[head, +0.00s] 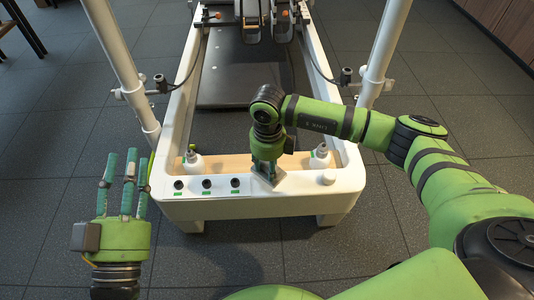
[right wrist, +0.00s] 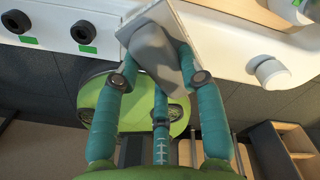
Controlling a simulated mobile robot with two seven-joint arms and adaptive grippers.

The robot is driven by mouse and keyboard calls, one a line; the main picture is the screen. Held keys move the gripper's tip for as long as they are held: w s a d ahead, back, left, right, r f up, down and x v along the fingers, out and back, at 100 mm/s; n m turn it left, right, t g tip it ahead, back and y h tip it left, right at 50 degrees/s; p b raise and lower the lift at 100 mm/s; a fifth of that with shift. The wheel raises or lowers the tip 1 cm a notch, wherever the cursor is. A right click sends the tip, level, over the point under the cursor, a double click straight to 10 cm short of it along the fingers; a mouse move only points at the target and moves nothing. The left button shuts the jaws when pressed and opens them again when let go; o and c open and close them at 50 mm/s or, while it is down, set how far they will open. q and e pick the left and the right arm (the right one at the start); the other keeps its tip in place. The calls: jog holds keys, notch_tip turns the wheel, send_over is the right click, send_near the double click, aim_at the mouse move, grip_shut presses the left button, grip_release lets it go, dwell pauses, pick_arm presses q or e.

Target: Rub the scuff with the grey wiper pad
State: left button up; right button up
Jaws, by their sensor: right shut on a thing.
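The grey wiper pad (head: 264,182) is at the front rail of the white reformer frame (head: 210,208), right of the row of black knobs. My right gripper (head: 268,168) points down and is shut on the pad's grey grip, which also shows between the fingers in the right wrist view (right wrist: 158,52). The pad's flat face lies at the white rail; I cannot tell whether it presses on it. No scuff shows in either view; the pad and gripper cover that part of the rail. My left gripper (head: 125,172) is open and empty, left of the frame, fingers up.
White bottles (head: 193,161) and (head: 320,157) stand in the wooden tray behind the rail, either side of my right gripper. Black knobs (head: 207,184) with green labels are on the left of the rail, a white knob (head: 328,177) on the right. White posts rise at both sides.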

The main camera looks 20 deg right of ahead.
jog(key=shift+r+p, duration=0.35)
jog(key=shift+r, duration=0.3)
jog(key=shift+r+p, duration=0.4)
jog(key=shift+r, duration=0.2)
jog(key=shift+r+p, duration=0.35)
jog(key=shift+r, duration=0.2)
pick_arm(q)
jog(key=s+a+f+n+g+y, duration=0.1)
jog(key=a+f+g+y, duration=0.1)
jog(key=f, duration=0.6)
jog(key=s+a+f+n+g+y, duration=0.1)
jog(key=s+a+f+g+y, duration=0.1)
jog(key=a+f+g, duration=0.3)
jog(key=shift+f+g+y+p, duration=0.35)
jog(key=shift+f+g, duration=0.65)
jog(key=shift+f, duration=0.55)
pick_arm(e)
jog(key=shift+r, duration=0.55)
